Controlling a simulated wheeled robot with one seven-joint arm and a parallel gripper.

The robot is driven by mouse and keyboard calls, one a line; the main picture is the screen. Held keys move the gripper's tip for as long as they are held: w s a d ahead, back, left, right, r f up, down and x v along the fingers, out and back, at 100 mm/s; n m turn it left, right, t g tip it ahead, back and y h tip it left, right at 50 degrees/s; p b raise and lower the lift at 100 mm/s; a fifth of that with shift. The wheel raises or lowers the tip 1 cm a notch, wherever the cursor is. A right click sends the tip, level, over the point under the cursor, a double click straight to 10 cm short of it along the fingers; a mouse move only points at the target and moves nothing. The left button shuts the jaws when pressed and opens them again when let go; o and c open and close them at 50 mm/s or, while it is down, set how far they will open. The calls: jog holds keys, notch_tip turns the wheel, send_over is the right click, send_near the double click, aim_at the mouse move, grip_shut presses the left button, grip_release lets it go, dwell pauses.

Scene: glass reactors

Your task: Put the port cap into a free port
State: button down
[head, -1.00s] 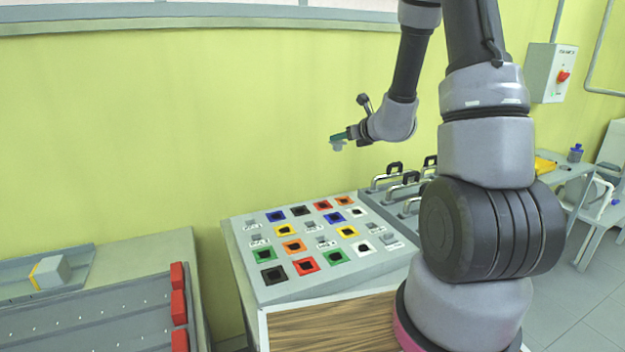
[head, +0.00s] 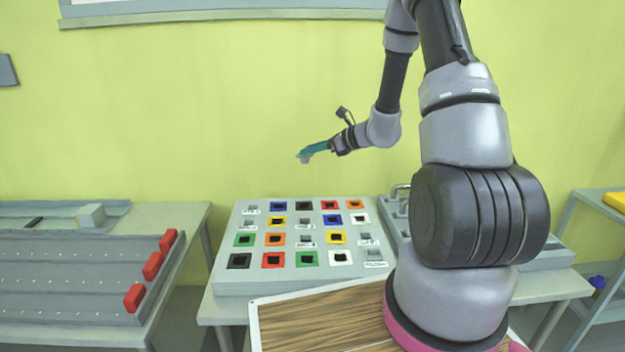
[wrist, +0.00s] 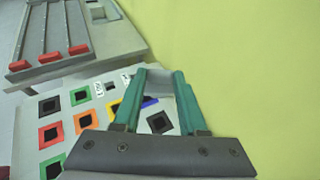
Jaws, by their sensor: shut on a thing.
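The port cap is a small grey piece (head: 304,158) at the tip of my gripper (head: 312,152). My gripper's green fingers are shut on it, well above the port board. In the wrist view the cap (wrist: 159,78) shows between the fingertips, partly hidden. The port board (head: 222,262) is a sloped grey panel with rows of square ports in coloured frames and dark openings. A black-framed port (head: 239,261), a red one (head: 273,260) and a green one (head: 307,258) are in its front row. Several spots hold grey pieces with white labels beside them.
A grey rack with red blocks (head: 153,266) stands on the left table, with a pale block (head: 91,215) behind it. A panel with metal handles (head: 398,196) is right of the board, partly behind my arm. The air above the board is clear.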

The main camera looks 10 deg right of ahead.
aim_at(313, 220)
jog(key=shift+s+a+f+n+g+y, duration=0.2)
jog(key=shift+s+f+n+g+y, duration=0.55)
jog(key=shift+f, duration=2.4)
jog(key=shift+s+a+f+n+g+y, duration=0.25)
jog(key=shift+s+f+n+g, duration=1)
jog(key=shift+f, duration=1.95)
jog(key=shift+s+a+f+n+g+y, duration=0.2)
jog(key=shift+s+f+n+g+y, duration=0.55)
jog(key=shift+f, duration=2.4)
jog(key=shift+f+n+g+h, duration=0.25)
jog(key=shift+f+g, duration=0.05)
jog(key=shift+g, duration=0.15)
jog(key=shift+c, duration=1.9)
grip_release()
jog(key=shift+d, duration=0.1)
jog(key=v, duration=1)
jog(key=shift+s+d+r, duration=0.1)
jog(key=shift+d, duration=0.2)
